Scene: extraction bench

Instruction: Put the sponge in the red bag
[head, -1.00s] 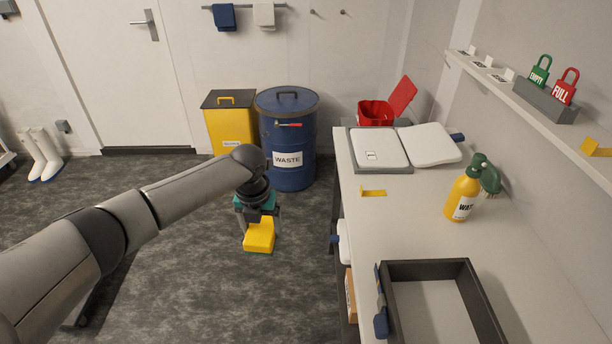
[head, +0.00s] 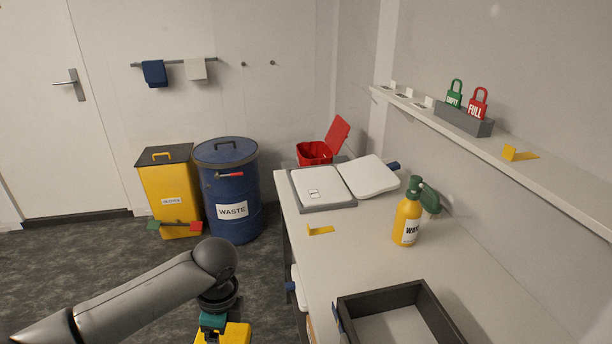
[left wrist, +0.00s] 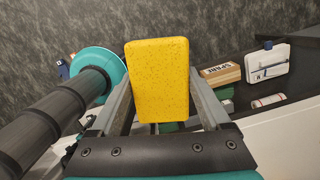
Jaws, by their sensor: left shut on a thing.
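The yellow sponge (left wrist: 158,80) is held between the two fingers of my left gripper (left wrist: 160,100) in the left wrist view. In the head view the sponge (head: 237,334) and the left gripper (head: 214,322) are at the bottom edge, partly cut off, left of the bench and over the floor side. A red open-topped container (head: 313,153) with its lid raised stands at the far end of the bench. It is the only large red holder I see, and I cannot tell whether it is a bag. Its inside is mostly hidden. My right gripper is not in view.
The bench (head: 290,240) carries a white case (head: 318,190), a yellow spray bottle (head: 407,220) and a dark tray (head: 425,300). A blue waste drum (head: 228,190) and a yellow bin (head: 168,190) stand beyond it. A box (left wrist: 220,73) lies on a lower shelf.

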